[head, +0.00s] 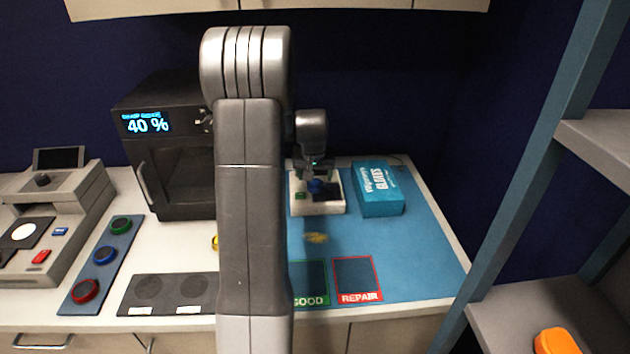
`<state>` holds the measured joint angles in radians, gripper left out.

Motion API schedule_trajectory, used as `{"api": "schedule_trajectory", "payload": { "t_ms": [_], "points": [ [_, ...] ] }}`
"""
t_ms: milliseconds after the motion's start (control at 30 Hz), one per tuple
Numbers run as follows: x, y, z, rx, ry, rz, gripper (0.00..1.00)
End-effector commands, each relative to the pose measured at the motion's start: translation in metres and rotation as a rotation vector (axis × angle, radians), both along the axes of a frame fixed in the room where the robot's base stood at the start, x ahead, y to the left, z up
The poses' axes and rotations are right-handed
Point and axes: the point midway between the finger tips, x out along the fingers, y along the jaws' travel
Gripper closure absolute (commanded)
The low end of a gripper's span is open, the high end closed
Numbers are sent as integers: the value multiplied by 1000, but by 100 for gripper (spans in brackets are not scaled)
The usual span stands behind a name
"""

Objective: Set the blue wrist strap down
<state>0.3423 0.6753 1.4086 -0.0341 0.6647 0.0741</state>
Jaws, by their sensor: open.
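My gripper (318,174) points down over a small white device (318,207) at the back of the blue mat (420,240). The jaws look open, though they are small and dark here. A small blue thing (317,187), likely the blue wrist strap, is on the white device right below the jaws. I cannot tell whether the jaws touch it. The device also has a green patch at its left and a dark area at its right. My arm hides the left edge of the mat.
A blue wipes box (380,190) lies right of the device. A small yellow item (316,238) lies in front. A green GOOD frame (310,284) and red REPAIR frame (358,280) mark the mat's front. A dark oven-like cabinet (170,150) stands left. The mat's right side is clear.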

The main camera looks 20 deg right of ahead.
Motion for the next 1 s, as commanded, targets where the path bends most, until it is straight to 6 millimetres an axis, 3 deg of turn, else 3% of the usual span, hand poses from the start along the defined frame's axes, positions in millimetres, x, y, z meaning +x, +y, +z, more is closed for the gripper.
{"api": "schedule_trajectory", "payload": {
  "t_ms": [200,433,1000],
  "points": [
    [-15,6,41,-2,-5,0,33],
    [-27,11,71,-1,-2,0,33],
    [-31,13,80,0,1,0,33]
  ]
}}
